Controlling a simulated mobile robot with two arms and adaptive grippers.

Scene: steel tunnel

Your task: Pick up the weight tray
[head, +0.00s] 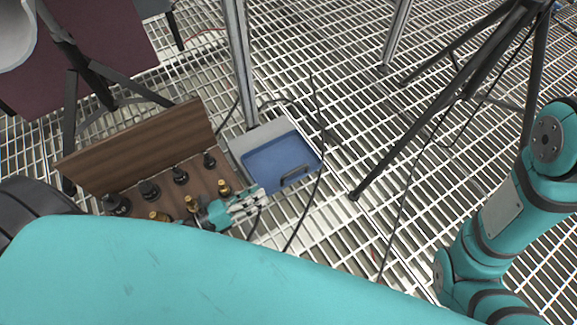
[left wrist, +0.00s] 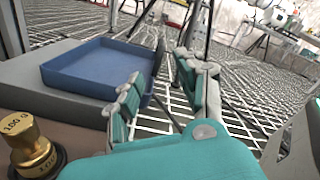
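A shallow blue tray (head: 272,160) with a black handle (head: 295,176) on its near right side sits on a light grey base at centre. The tray (left wrist: 100,68) also shows in the left wrist view, and its dark handle (left wrist: 159,58) appears upright between my finger pads. My left gripper (head: 261,198) is just short of the tray's near edge. In the left wrist view my left gripper (left wrist: 158,66) is open with a clear gap. Whether it touches the handle I cannot tell. A wooden stand (head: 140,150) holds several black and brass weights. My right gripper is out of view.
A brass weight (left wrist: 33,148) marked 100 g stands close beside my left gripper. A metal post (head: 239,65) rises behind the tray. Black tripod legs (head: 420,125) stand on the right, and thin cables hang near the tray. The grating floor (head: 350,230) between is mostly clear.

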